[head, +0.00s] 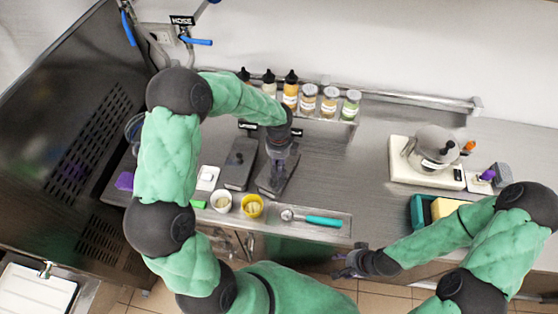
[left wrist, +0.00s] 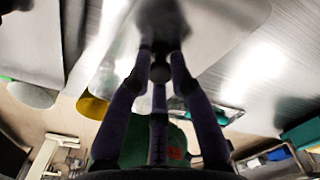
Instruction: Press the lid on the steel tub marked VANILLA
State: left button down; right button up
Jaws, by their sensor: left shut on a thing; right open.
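Two dark grey rectangular lids lie side by side on the steel counter, one at left (head: 238,165) and one under my left gripper (head: 272,184). Small black labels stand behind them, their words too small to read, so I cannot tell which is VANILLA. My left gripper (head: 281,160) points down over the right-hand lid. In the left wrist view its fingers (left wrist: 160,75) close around a dark round knob, with shiny steel beyond. The tub's body and the lid's seating are hidden. My right gripper (head: 350,266) is open and empty by the counter's front edge.
A white cup (head: 221,202), a yellow cup (head: 252,206) and a tray with a teal-handled scoop (head: 323,221) stand in front. Several topping bottles (head: 309,98) line the back rail. A steel pot (head: 432,147) stands right. The middle right counter is clear.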

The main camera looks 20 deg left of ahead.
pick_arm(q)
jog(key=c, duration=1)
grip_release()
jog(key=shift+c, duration=0.2)
jog(key=o, duration=0.5)
jog(key=shift+c, duration=0.2)
jog(key=shift+r+p, duration=2.95)
jog(key=shift+r, duration=0.55)
jog(key=shift+c, duration=0.2)
grip_shut()
